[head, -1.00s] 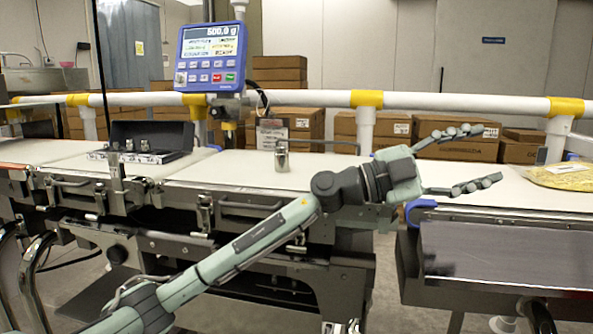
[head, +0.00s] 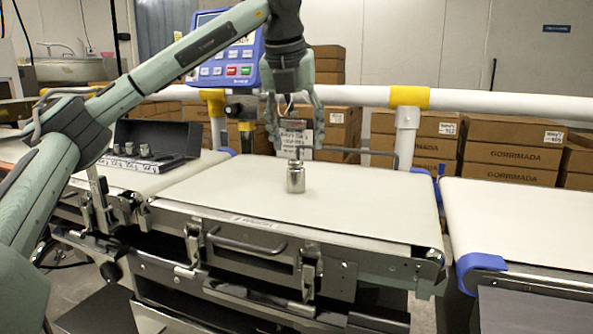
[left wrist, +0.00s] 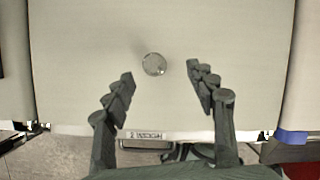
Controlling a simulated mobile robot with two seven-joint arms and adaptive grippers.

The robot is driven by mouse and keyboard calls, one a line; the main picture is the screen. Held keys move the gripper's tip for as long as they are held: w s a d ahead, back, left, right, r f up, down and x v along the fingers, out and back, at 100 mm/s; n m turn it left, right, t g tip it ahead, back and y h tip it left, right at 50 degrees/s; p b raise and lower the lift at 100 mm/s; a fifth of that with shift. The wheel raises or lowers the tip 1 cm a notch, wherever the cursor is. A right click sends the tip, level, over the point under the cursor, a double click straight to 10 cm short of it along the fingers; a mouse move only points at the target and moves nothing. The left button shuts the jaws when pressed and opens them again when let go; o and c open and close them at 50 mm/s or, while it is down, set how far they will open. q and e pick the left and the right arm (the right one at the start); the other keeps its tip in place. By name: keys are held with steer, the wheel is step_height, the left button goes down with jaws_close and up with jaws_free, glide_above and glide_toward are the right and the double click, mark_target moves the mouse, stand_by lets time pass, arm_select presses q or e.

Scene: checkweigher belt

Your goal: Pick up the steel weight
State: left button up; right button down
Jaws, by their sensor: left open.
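The steel weight (head: 296,178) is a small shiny cylinder with a knob on top. It stands upright on the middle belt (head: 370,205). My left gripper (head: 296,142) points down above the weight in the head view, with its fingers apart. In the left wrist view the weight (left wrist: 154,65) shows as a round disc. It lies between the lines of the two open fingers (left wrist: 160,80), a little beyond the tips and nearer the left one. Nothing is in the gripper. My right gripper is in neither view.
A blue scale display (head: 225,60) stands behind the belt, partly hidden by my left arm. An open black case (head: 180,138) with small weights sits at left. A white rail (head: 480,101) runs behind. Brown boxes (head: 513,153) are stacked beyond. The belt around the weight is clear.

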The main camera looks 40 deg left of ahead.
mark_target(295, 161)
arm_select(q)
steer(key=x, duration=0.7)
steer(key=shift+s+a+f, duration=0.25)
steer(key=shift+s+a, duration=0.05)
steer(key=shift+a, duration=0.15)
jaws_close()
steer(key=shift+r, duration=0.1)
